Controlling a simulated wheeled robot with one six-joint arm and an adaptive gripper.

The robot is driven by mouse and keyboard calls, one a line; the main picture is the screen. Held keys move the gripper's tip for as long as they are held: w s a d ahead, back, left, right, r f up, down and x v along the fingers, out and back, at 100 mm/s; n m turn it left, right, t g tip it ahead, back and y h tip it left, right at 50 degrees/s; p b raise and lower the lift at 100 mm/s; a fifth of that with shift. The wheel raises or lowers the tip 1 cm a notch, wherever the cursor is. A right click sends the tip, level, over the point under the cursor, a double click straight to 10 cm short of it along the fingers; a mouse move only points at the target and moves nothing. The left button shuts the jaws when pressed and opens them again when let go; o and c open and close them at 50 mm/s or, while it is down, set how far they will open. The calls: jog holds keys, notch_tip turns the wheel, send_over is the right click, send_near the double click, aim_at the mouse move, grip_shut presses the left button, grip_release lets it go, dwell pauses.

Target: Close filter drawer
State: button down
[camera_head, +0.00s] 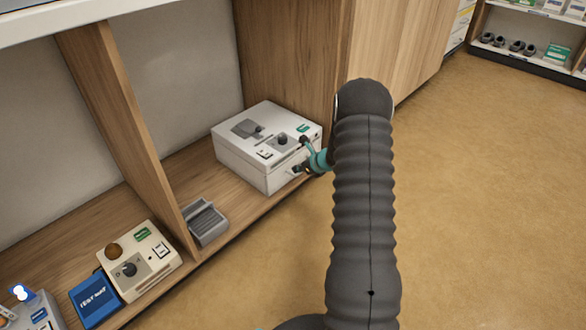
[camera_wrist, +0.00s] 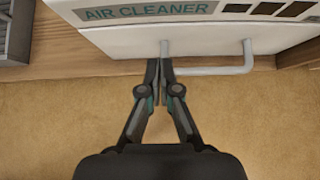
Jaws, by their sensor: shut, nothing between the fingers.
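The white air cleaner (camera_head: 240,165) stands on the low wooden shelf, with knobs and labels on its top. In the wrist view its "AIR CLEANER" label (camera_wrist: 150,10) and white front (camera_wrist: 135,40) fill the upper part. A pale U-shaped handle (camera_wrist: 215,70) sticks out from that front, which I take for the filter drawer's. How far the drawer stands out, I cannot tell. My gripper (camera_wrist: 161,65) is shut and empty, its fingertips at the left end of the handle; touching or not is unclear. In the head view my gripper (camera_head: 300,168) is at the box's front, partly hidden by my arm.
A grey ridged thing (camera_head: 206,222), a beige device (camera_head: 140,262) and a blue box (camera_head: 96,299) sit on the shelf to the left. A wooden divider (camera_head: 130,130) stands between. The tan floor (camera_head: 480,200) is clear on the right.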

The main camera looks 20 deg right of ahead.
jog(key=p+v, duration=0.1)
jog(key=v, duration=0.9)
jog(key=s+a+r+n+g+y+p, duration=0.15)
jog(key=s+a+r+n+g, duration=0.3)
jog(key=s+a+n, duration=0.65)
jog(key=s+a+r+n+h+p, duration=0.1)
jog(key=s+a+r+n+p, duration=0.1)
jog(key=s+a+r+n, duration=0.2)
jog(key=s+a+r+n+t+h+p, duration=0.1)
jog(key=s+a+r+n, duration=0.3)
jog(key=s+r+n, duration=0.5)
jog(key=s+a+r+n+h+p, duration=0.3)
jog(key=s+r+n, duration=0.4)
jog(key=s+r, duration=0.5)
notch_tip(320, 180, up, 6)
jog(key=shift+a+r, duration=0.15)
jog(key=shift+a, duration=0.6)
